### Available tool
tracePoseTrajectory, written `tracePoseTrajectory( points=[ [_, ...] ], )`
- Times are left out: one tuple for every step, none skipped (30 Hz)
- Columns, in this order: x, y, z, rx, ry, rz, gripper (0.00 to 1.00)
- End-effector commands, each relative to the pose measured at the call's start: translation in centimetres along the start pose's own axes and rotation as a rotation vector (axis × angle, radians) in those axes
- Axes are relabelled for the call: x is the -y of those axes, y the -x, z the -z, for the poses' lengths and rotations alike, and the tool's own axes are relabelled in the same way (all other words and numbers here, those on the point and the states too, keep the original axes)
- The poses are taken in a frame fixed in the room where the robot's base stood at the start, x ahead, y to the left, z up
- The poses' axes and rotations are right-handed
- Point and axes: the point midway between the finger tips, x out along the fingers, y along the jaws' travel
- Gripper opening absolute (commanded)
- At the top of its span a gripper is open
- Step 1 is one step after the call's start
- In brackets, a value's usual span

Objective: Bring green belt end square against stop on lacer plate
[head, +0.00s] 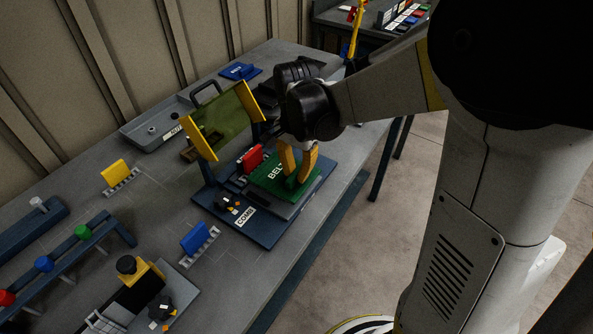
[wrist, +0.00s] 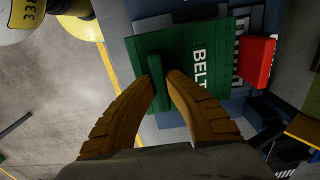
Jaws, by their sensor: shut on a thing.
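The green belt end (head: 271,176), marked with white "BELT" lettering, lies over the lacer plate (head: 233,226). It also shows in the wrist view (wrist: 190,42). My gripper (head: 297,172) points down from above, its two orange fingers shut on the upright green grip of the belt end; the wrist view shows this grip (wrist: 156,78) between the fingertips (wrist: 161,82). A red block (head: 252,160) stands at the belt's far-left side, close to its edge in the wrist view (wrist: 256,62). Whether they touch, and whether this block is the stop, I cannot tell.
A tinted guard with yellow sides (head: 243,95) stands open behind the plate. A label reading "COMB" (head: 245,217) and a dark knob sit at the plate's front. A yellow comb (head: 115,174) and a blue comb (head: 195,238) stand left. A grey tray (head: 150,130) lies behind.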

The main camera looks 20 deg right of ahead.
Motion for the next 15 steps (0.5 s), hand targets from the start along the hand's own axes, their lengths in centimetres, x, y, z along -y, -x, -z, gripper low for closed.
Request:
tracePoseTrajectory(
  points=[
    [0.0, -0.3, 0.0, 0.0, 0.0, 0.0, 0.0],
    [0.0, -0.4, 0.0, 0.0, 0.0, 0.0, 0.0],
    [0.0, -0.5, 0.0, 0.0, 0.0, 0.0, 0.0],
    [0.0, -0.6, 0.0, 0.0, 0.0, 0.0, 0.0],
    [0.0, -0.7, 0.0, 0.0, 0.0, 0.0, 0.0],
    [0.0, -0.8, 0.0, 0.0, 0.0, 0.0, 0.0],
    [0.0, -0.9, 0.0, 0.0, 0.0, 0.0, 0.0],
    [0.0, -1.0, 0.0, 0.0, 0.0, 0.0, 0.0],
    [0.0, -1.1, 0.0, 0.0, 0.0, 0.0, 0.0],
    [0.0, -1.2, 0.0, 0.0, 0.0, 0.0, 0.0],
    [0.0, -1.3, 0.0, 0.0, 0.0, 0.0, 0.0],
    [0.0, -1.5, 0.0, 0.0, 0.0, 0.0, 0.0],
    [0.0, -1.6, 0.0, 0.0, 0.0, 0.0, 0.0],
    [0.0, -1.7, 0.0, 0.0, 0.0, 0.0, 0.0],
    [0.0, -1.8, 0.0, 0.0, 0.0, 0.0, 0.0]
  ],
)
